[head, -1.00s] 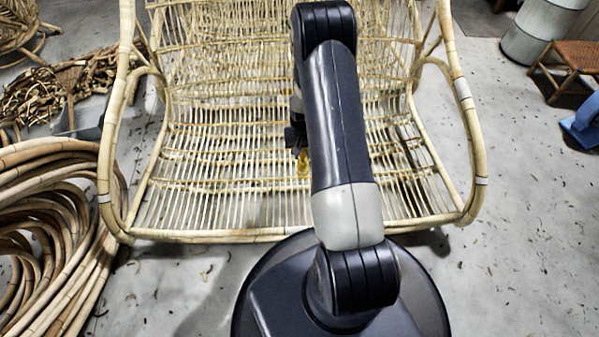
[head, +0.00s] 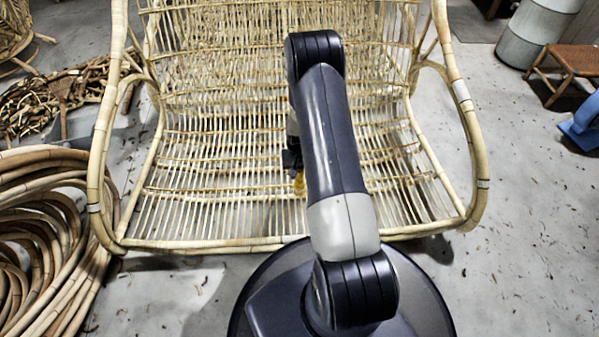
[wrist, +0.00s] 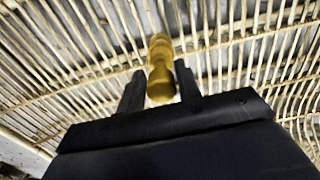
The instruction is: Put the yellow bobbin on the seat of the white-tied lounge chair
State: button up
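The yellow bobbin (wrist: 160,72) is between the two fingers of my gripper (wrist: 158,85) in the wrist view, and the fingers are shut on it. In the head view the bobbin (head: 299,184) shows as a small yellow piece below my gripper (head: 291,165), partly hidden by my arm. The lounge chair (head: 215,244) of pale rattan stands in front of me, with white ties on its arms. Its slatted seat (head: 200,190) lies beneath the bobbin. I cannot tell the gap between bobbin and slats.
Thick rattan coils (head: 40,240) lie on the floor at the left, with a pile of short pieces (head: 60,100) behind. A drum (head: 540,32), a stool with a woven seat (head: 570,60) and a blue object (head: 583,125) are at the right. The seat looks clear.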

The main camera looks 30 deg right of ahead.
jog(key=o, duration=0.3)
jog(key=shift+r, duration=0.1)
notch_tip(320, 180, up, 12)
jog(key=p, duration=0.5)
